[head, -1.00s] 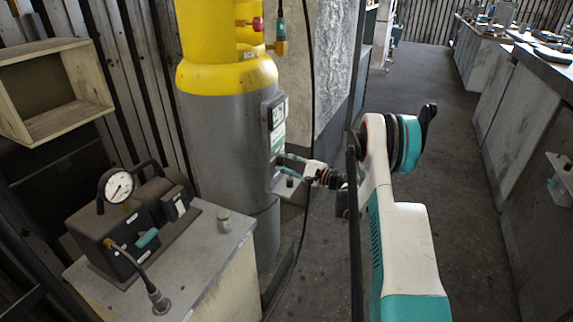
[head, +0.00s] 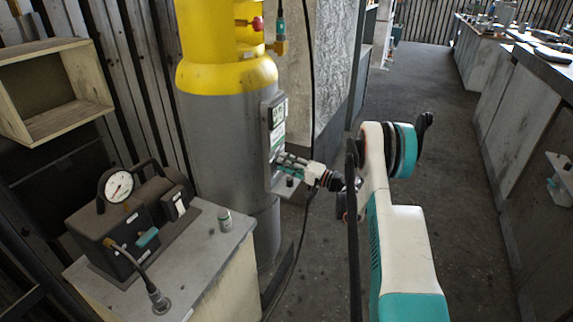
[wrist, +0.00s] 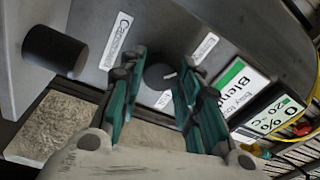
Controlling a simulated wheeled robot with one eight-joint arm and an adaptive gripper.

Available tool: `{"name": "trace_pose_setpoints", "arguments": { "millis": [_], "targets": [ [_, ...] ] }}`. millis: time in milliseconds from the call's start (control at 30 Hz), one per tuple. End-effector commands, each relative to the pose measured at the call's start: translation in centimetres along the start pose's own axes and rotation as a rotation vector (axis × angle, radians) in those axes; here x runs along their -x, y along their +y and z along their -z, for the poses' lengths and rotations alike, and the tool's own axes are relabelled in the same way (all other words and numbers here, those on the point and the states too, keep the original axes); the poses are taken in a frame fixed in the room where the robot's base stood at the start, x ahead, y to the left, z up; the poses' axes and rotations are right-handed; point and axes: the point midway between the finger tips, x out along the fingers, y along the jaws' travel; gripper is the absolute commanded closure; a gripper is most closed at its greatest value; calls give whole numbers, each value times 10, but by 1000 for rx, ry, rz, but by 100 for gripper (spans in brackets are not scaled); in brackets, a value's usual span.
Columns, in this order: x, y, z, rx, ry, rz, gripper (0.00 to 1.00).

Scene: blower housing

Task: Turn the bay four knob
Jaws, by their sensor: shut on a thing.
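A small dark round knob (wrist: 158,76) with a white pointer mark sits on a grey panel (wrist: 225,30) in the wrist view. My gripper (wrist: 162,72) has its two teal fingers closed on the knob's sides. In the head view my gripper (head: 287,163) reaches the front of the panel unit (head: 274,122) on the grey and yellow cylinder (head: 222,110). The knob is hidden there. I cannot read a bay number by the knob.
A thicker black cylinder (wrist: 55,50) stands out left of the knob in the wrist view. A green and white label (wrist: 240,85) and a small display (wrist: 275,118) are to the right. A bench with a gauge unit (head: 118,185) stands at the left; the aisle floor (head: 420,100) is clear.

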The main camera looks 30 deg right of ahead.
Motion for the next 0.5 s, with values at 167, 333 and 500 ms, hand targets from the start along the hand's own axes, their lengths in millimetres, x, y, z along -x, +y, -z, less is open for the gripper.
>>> {"name": "trace_pose_setpoints", "arguments": {
  "millis": [167, 333, 500],
  "targets": [
    [0, 2, -1, 96, -9, 7, 93],
    [0, 2, -1, 152, -12, 12, 93],
    [0, 2, -1, 177, -14, 14, 93]
  ]
}}
